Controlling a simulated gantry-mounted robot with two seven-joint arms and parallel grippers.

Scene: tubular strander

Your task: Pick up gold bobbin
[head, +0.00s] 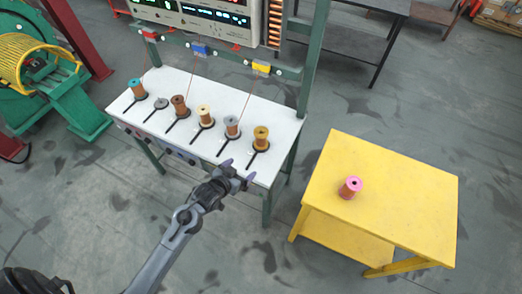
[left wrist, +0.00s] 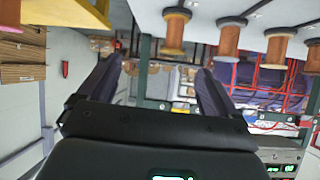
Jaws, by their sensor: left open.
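The gold bobbin (head: 261,138) stands upright at the right end of a row on the white bench (head: 180,88). My left gripper (head: 238,170) is open and empty at the bench's front edge, below and a little left of the gold bobbin in the head view, apart from it. In the left wrist view the open fingers (left wrist: 160,80) have nothing between them. That view looks upside down; the leftmost bobbin (left wrist: 176,30) at its top appears to be the gold one, off to the side of the fingers. My right gripper is not seen.
Left of the gold bobbin stand grey (head: 231,127), cream (head: 204,117), brown (head: 180,106) and teal-topped (head: 137,89) bobbins, with a low grey spool (head: 160,103). A pink bobbin (head: 350,187) stands on the yellow table (head: 400,205). A green post (head: 312,60) rises behind the bench.

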